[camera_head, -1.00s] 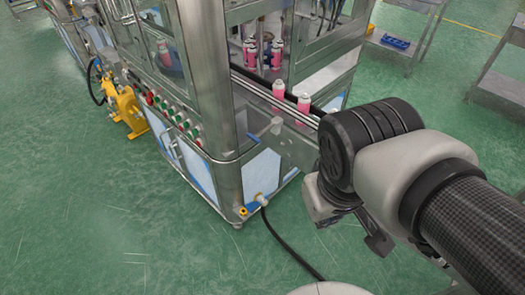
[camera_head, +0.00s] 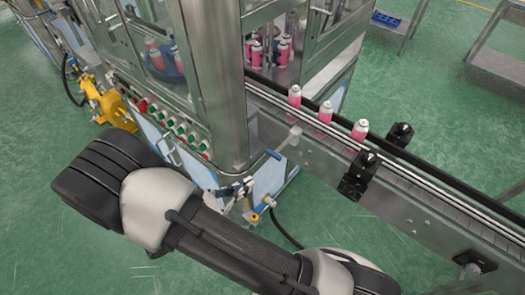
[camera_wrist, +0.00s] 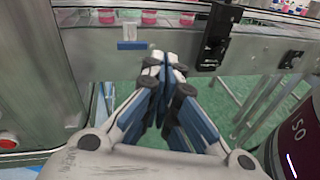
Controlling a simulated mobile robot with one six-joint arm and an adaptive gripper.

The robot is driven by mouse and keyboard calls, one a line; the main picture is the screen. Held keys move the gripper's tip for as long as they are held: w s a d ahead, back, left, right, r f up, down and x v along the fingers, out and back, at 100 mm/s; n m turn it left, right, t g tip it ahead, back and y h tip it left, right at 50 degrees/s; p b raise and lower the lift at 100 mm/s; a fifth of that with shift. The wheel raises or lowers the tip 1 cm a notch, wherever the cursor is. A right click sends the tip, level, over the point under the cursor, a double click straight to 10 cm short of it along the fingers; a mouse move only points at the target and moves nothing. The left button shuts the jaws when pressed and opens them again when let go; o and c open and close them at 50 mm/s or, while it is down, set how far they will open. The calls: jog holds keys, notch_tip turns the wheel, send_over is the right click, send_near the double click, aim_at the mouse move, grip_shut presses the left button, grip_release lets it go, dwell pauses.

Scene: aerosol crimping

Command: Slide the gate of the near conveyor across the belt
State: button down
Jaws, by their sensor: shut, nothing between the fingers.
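The near conveyor (camera_head: 440,205) runs from the glazed machine toward the lower right, with several pink cans (camera_head: 325,112) on its belt. In the wrist view a blue and white fitting (camera_wrist: 133,44) on the conveyor's side is probably the same part. My gripper (camera_wrist: 164,60) is shut and empty, its fingertips below and right of that fitting, apart from it. In the head view my arm mostly hides the gripper (camera_head: 240,188).
Black sensor blocks (camera_head: 358,176) stand on both sides of the belt, right of the handle; one also shows in the wrist view (camera_wrist: 217,38). The machine's corner post (camera_head: 217,85) and button panel (camera_head: 165,120) are close on the left. Green floor is open in front.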

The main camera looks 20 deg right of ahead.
notch_tip(320, 180, down, 4)
jog(key=a+n+t, duration=0.3)
jog(key=n+t, duration=0.1)
jog(key=b+x, duration=0.1)
jog(key=x, duration=1.3)
jog(key=shift+w+f, duration=0.2)
jog(key=shift+f, duration=0.2)
jog(key=shift+d, duration=0.1)
